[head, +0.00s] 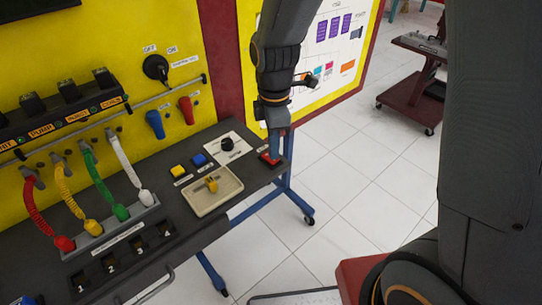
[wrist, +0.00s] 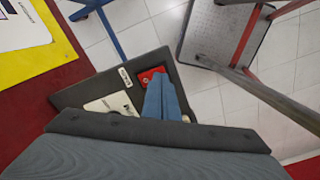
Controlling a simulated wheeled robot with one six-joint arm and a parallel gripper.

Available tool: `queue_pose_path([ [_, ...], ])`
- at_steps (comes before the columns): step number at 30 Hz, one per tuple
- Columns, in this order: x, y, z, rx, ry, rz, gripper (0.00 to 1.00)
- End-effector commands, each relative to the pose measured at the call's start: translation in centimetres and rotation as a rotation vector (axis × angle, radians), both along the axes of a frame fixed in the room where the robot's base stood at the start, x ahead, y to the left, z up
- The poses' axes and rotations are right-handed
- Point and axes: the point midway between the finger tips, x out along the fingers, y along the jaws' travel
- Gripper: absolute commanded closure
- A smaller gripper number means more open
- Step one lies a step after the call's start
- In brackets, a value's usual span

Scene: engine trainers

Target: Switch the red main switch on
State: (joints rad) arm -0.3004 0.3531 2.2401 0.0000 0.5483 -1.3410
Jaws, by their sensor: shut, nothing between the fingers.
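The red switch (head: 269,160) sits on the dark bench top near its right corner, beside a small white label. It also shows in the wrist view as a red square (wrist: 150,76) with a dark part on it. My gripper (head: 275,152) points down over the switch, its blue fingers shut with nothing between them. In the wrist view the fingers (wrist: 162,92) cover part of the red square. I cannot tell whether the fingertips touch it, nor which way the switch is set.
A white plate with a black knob (head: 228,144), blue (head: 199,160) and yellow (head: 179,171) blocks and a beige tray (head: 204,200) lie left of the switch. A black rotary switch (head: 156,68) is on the yellow panel. Tiled floor is open to the right.

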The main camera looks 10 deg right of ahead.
Motion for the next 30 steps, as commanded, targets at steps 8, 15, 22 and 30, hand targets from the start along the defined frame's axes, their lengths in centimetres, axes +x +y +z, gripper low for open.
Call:
queue_pose_path([
  [8, 0.0, 0.0, 0.0, 0.0, 0.0, 0.0, 1.0],
  [15, 0.0, 0.0, -0.18, 0.0, 0.0, 0.0, 1.0],
  [22, 0.0, 0.0, -0.5, 0.0, 0.0, 0.0, 1.0],
  [30, 0.0, 0.0, -0.86, 0.0, 0.0, 0.0, 1.0],
])
